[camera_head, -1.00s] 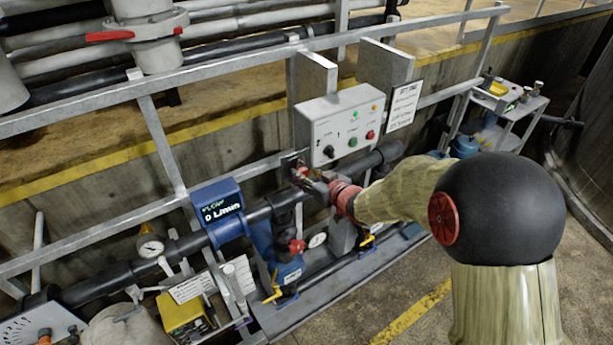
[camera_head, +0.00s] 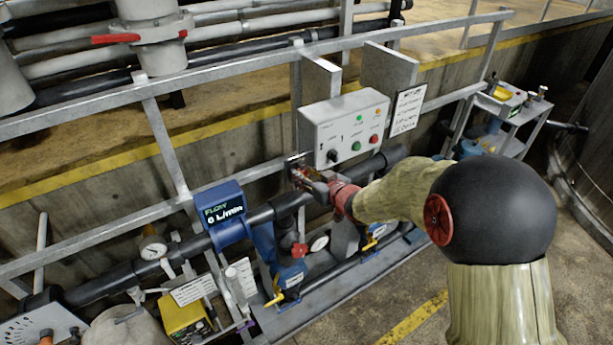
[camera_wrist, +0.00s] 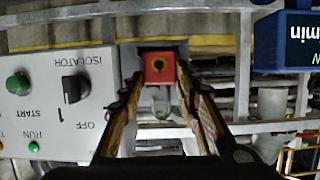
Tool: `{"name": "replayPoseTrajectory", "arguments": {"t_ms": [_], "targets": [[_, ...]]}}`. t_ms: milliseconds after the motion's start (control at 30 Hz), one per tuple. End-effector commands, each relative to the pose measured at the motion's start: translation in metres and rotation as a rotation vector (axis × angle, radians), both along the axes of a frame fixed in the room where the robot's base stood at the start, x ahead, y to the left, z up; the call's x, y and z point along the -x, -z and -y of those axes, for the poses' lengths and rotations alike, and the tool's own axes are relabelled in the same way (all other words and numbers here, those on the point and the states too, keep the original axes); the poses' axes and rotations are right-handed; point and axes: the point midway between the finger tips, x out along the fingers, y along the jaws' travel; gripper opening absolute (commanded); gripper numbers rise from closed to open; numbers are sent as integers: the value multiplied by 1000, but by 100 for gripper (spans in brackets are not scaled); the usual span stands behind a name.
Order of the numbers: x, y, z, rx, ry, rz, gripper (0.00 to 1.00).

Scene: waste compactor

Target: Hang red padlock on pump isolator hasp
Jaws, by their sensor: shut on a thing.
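The red padlock (camera_wrist: 160,67) shows its square face and dark keyhole between the fingertips of my gripper (camera_wrist: 160,90) in the wrist view. Its grey shackle (camera_wrist: 161,103) extends below the body in that upside-down picture. My gripper is shut on the padlock. In the head view my gripper (camera_head: 303,177) is just left of and below the grey pump control box (camera_head: 345,127), at the rail. The box's black isolator knob (camera_wrist: 75,88) is beside the left finger in the wrist view. I cannot clearly make out the hasp, or whether the shackle touches it.
A blue flow meter (camera_head: 224,213) sits on the black pipe left of my gripper. A grey guard rail (camera_head: 230,66) runs behind. A white notice (camera_head: 408,109) hangs right of the box. Valves and a blue pump stand below; open floor lies at the lower right.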

Motion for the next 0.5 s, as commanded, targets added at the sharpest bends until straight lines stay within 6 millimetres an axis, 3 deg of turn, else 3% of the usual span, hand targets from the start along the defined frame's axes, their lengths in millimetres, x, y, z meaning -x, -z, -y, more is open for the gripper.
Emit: {"name": "replayPoseTrajectory", "arguments": {"t_ms": [500], "targets": [[0,4,0,0,0,0,13]]}}
